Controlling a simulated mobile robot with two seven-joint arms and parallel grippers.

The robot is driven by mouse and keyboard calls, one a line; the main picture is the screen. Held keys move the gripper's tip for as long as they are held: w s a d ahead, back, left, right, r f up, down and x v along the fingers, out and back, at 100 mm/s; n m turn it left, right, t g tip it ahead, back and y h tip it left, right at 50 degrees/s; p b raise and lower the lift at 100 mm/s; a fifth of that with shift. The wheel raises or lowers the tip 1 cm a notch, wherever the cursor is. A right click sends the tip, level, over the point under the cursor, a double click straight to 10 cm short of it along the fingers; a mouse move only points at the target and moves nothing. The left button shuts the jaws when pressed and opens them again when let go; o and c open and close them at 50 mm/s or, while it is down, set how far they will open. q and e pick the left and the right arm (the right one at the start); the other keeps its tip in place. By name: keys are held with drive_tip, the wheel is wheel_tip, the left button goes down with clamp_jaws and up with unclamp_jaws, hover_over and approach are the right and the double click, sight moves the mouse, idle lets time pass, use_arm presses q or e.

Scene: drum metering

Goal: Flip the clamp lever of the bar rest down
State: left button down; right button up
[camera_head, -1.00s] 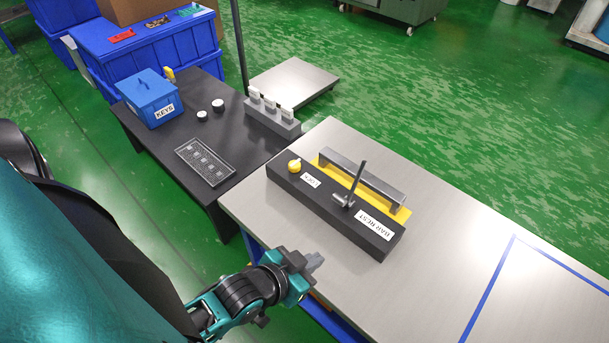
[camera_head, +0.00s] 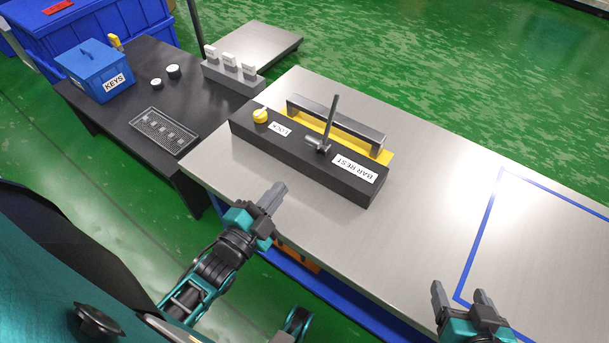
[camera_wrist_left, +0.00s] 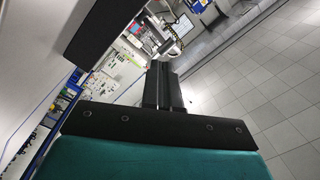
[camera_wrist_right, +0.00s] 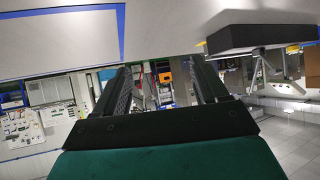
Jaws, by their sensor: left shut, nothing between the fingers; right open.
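The bar rest (camera_head: 300,157) is a long black block on the steel table, with a "BAR REST" label and a "LOCK" label. Its clamp lever (camera_head: 330,122) is a grey rod that stands up, slightly tilted, from a pivot on the block's top. A yellow knob (camera_head: 260,115) sits at the block's left end. My left gripper (camera_head: 273,196) is shut and empty, in front of the block and apart from it. My right gripper (camera_head: 463,296) is open and empty over the table's front edge. The right wrist view shows a black block (camera_wrist_right: 245,36) at upper right.
A grey bar (camera_head: 335,123) on a yellow base (camera_head: 375,150) runs behind the block. Blue tape (camera_head: 482,245) marks the table's right part. A black table (camera_head: 130,110) at left holds a blue KEYS box (camera_head: 95,70), a tray and small parts. The table between the block and tape is clear.

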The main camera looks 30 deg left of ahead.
use_arm(q)
drive_tip(key=f+m+t+b, duration=0.1)
drive_tip(key=m, duration=0.1)
drive_tip(key=f+m+t+b, duration=0.1)
drive_tip(key=f+m+b, duration=0.1)
drive_tip(key=s+f+m+t+h+b, duration=0.1)
drive_tip(key=shift+s+a+f+m+b, duration=0.1)
drive_tip(key=shift+a+f+m+b, duration=0.2)
drive_tip(key=shift+a+m+b, duration=0.1)
use_arm(e)
drive_tip(key=f, duration=0.3)
drive_tip(key=a+f, duration=0.1)
drive_tip(key=f, duration=0.1)
drive_tip(key=shift+w, duration=0.25)
use_arm(q)
drive_tip(key=shift+s+d+f+m+t+h+b, duration=0.15)
drive_tip(key=shift+s+m+t+h+b, duration=0.15)
drive_tip(key=shift+m+t, duration=0.15)
use_arm(e)
drive_tip(key=shift+a+f, duration=0.15)
use_arm(q)
drive_tip(key=shift+s+m+t, duration=0.2)
drive_tip(key=shift+m+t, duration=0.05)
drive_tip(key=shift+m, duration=0.4)
use_arm(e)
drive_tip(key=shift+y, duration=0.3)
